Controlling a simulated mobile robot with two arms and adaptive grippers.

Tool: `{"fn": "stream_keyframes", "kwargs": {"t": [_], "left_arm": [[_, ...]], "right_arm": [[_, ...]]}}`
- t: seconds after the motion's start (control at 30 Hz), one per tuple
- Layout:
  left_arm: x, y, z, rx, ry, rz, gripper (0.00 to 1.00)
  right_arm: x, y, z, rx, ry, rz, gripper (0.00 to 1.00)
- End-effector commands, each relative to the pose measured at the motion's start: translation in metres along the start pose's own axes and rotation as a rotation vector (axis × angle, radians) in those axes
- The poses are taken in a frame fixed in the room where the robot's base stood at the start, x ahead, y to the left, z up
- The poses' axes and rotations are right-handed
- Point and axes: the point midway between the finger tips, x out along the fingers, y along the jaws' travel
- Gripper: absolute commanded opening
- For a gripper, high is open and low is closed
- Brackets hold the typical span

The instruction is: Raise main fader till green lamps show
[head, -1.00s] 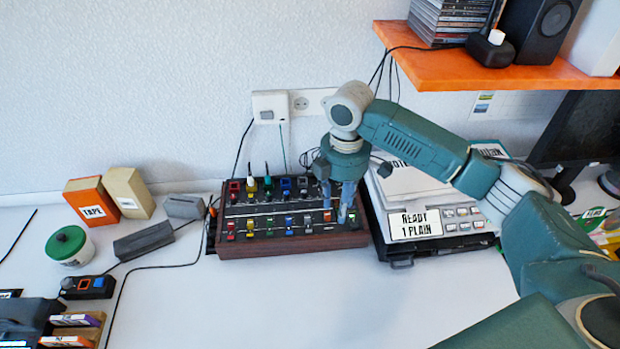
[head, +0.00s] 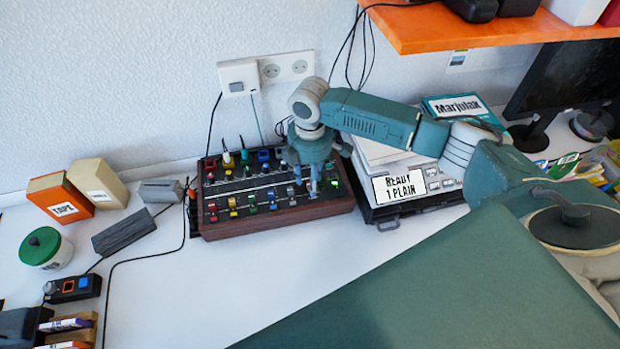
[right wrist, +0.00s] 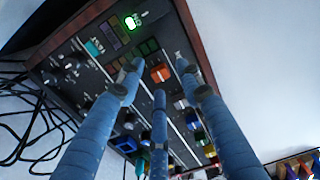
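The mixing desk (head: 215,233), a black panel in a brown wooden case, sits against the wall with rows of coloured fader caps. My right gripper (head: 307,185) points down over its right part. In the right wrist view an orange fader cap (right wrist: 160,73) lies among my spread fingertips (right wrist: 159,76), with gaps visible around it; I cannot tell whether any finger touches it. Near the desk's end a small green lamp (right wrist: 132,22) is lit, beside a row of dim lamp squares (right wrist: 149,47). In the head view the fingers hide the orange cap. My left gripper is out of view.
The orange shelf (head: 450,30) overhangs at the upper right. A grey block (head: 123,232), boxes (head: 62,198) and cables lie to the left. White tabletop in front of the desk is clear.

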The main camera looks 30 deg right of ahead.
Motion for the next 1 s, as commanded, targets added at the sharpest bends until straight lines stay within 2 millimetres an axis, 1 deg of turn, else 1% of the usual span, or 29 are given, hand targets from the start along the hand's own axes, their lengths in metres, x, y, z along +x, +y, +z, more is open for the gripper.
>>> {"fn": "stream_keyframes", "kwargs": {"t": [0.03,0.13,0.4,0.47,0.5,0.57,0.6,0.83,1.0], "left_arm": [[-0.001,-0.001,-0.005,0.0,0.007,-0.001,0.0],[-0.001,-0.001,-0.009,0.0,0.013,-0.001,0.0],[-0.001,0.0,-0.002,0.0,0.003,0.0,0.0],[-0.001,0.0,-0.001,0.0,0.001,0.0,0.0],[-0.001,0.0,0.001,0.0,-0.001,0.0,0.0],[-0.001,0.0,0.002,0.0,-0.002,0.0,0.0],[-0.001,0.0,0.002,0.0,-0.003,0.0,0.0],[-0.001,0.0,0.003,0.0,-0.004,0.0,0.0],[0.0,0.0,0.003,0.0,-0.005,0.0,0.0]], "right_arm": [[0.004,0.0,0.0,0.0,-0.001,-0.001,0.36],[0.008,0.0,0.0,-0.001,0.0,0.0,0.36],[0.01,0.0,0.0,-0.001,0.0,0.0,0.36],[0.01,0.0,0.0,-0.001,0.0,0.0,0.24],[0.01,0.0,0.0,-0.001,0.0,0.0,0.16],[0.01,0.0,0.0,-0.001,0.0,0.0,0.04],[0.009,0.0,0.0,-0.001,0.0,0.0,0.0],[0.009,0.003,0.0,0.001,0.0,0.001,0.0],[0.009,0.022,0.0,0.004,0.001,0.002,0.0]]}}
